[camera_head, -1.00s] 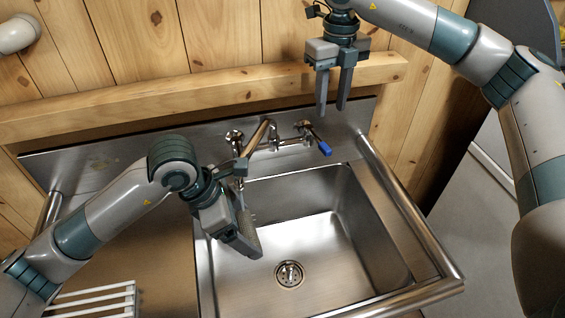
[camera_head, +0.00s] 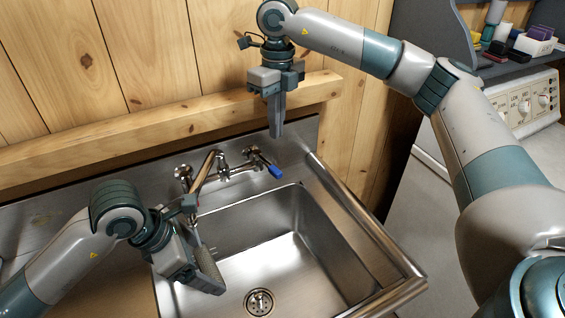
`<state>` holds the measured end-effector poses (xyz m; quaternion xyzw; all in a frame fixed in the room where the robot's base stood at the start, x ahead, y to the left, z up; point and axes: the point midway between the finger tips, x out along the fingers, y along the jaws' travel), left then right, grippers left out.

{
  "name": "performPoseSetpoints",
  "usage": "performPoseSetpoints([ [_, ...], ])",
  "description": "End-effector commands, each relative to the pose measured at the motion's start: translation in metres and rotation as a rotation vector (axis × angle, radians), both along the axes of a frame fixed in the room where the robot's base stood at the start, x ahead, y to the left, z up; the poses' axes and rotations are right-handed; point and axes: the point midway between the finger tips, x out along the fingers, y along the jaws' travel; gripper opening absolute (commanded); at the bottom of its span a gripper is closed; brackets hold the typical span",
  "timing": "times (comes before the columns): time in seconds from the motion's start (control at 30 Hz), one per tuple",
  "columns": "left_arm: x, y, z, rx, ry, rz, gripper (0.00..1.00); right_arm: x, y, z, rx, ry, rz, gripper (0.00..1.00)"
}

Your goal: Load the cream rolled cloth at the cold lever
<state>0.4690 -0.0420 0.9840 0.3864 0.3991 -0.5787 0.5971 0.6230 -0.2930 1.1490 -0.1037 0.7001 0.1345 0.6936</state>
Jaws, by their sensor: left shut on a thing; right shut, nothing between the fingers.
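The cold lever (camera_head: 275,171) has a blue handle and is at the right end of the wall faucet (camera_head: 205,175). My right gripper (camera_head: 276,136) points down with its fingers together, just above and behind the blue lever, apart from it in the picture. My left gripper (camera_head: 214,283) is over the left side of the sink, shut on a grey, textured thing (camera_head: 206,262) that I cannot identify. I see no cream rolled cloth.
The steel sink basin (camera_head: 305,250) is empty, with a drain (camera_head: 259,301) at its bottom. A wooden rail (camera_head: 190,124) runs along the plank wall behind. At the far right, a white appliance with knobs (camera_head: 523,106) stands below a shelf (camera_head: 505,66) with several small items.

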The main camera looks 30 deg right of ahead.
Motion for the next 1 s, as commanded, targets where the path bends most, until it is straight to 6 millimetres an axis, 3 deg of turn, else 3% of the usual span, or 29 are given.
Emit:
performPoseSetpoints([
  [0.47,0.0,0.0,0.0,0.0,0.0,0.0,0.67,0.003,-0.026,-0.012,0.156,-0.023,0.568,0.0],
  [1.0,0.0,0.0,0.0,0.0,0.0,0.0,0.67,0.007,-0.058,-0.022,0.307,-0.186,1.201,0.0],
])
